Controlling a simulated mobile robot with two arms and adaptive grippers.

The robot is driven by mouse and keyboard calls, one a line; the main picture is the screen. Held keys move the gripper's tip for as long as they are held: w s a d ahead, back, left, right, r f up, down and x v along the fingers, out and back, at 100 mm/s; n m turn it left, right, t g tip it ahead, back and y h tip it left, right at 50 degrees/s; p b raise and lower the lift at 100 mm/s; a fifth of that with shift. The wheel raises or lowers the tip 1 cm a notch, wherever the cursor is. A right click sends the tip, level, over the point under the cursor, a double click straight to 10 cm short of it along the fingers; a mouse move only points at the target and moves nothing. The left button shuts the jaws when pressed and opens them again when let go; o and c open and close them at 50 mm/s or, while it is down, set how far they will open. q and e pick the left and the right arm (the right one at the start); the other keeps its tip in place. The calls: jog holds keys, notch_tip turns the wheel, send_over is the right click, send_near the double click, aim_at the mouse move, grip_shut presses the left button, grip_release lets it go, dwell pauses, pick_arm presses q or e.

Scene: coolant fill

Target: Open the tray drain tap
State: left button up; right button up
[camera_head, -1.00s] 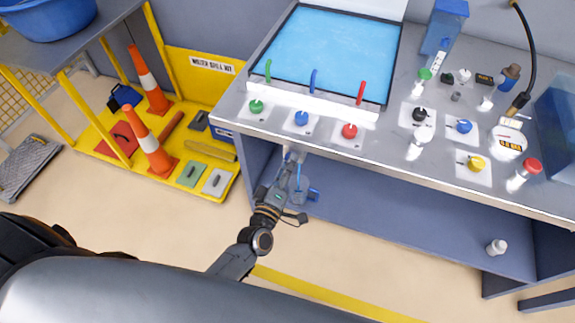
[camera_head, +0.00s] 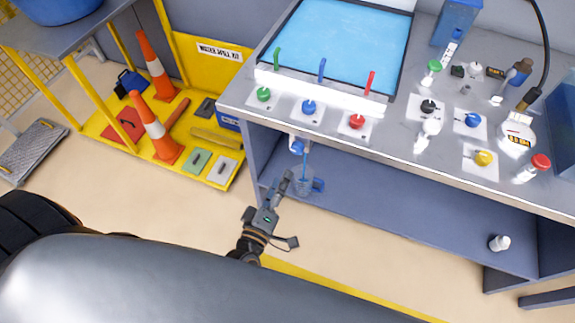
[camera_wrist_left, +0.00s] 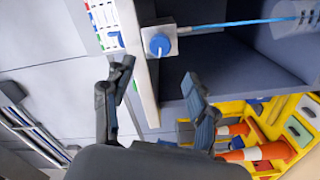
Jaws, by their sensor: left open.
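The tray drain tap (camera_head: 297,146) is under the front edge of the bench, below the tray of blue liquid (camera_head: 340,45). In the left wrist view its blue round knob (camera_wrist_left: 160,45) sits on a pale square block. A thin blue stream (camera_wrist_left: 232,23) runs from the tap to a clear jug (camera_head: 302,184) with a blue handle on the lower shelf. My left gripper (camera_head: 284,182) is below the tap, left of the jug. In the left wrist view its fingers (camera_wrist_left: 158,75) are spread and empty, apart from the knob. My right gripper is not in view.
Green (camera_head: 263,94), blue (camera_head: 308,107) and red (camera_head: 357,121) knobs sit on the bench top. A yellow spill kit platform (camera_head: 222,183) with orange cones (camera_head: 160,135) stands left of the bench. The floor before the bench is clear.

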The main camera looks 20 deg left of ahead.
pick_arm(q)
jog(key=s, duration=0.2)
jog(key=shift+s+a, duration=0.1)
jog(key=shift+s, duration=0.25)
jog(key=shift+f, duration=0.1)
jog(key=s+a+f+m+g+h, duration=0.1)
jog(key=s+f+m+g, duration=0.35)
jog(key=f, duration=0.85)
jog(key=s+f+m+g+h, duration=0.1)
jog(key=s+f+m+g, duration=0.35)
jog(key=f, duration=0.85)
jog(key=s+a+f+m+g+y, duration=0.1)
jog(key=s+a+f+m+g, duration=0.2)
jog(key=s+f, duration=0.4)
jog(key=s+a+f+m+g+y, duration=0.1)
jog(key=s+a+f+m+g, duration=0.2)
jog(key=s+f, duration=0.4)
jog(key=s+a+g, duration=0.1)
jog(key=s+g, duration=0.1)
jog(key=s, duration=0.5)
jog(key=shift+s+y, duration=0.3)
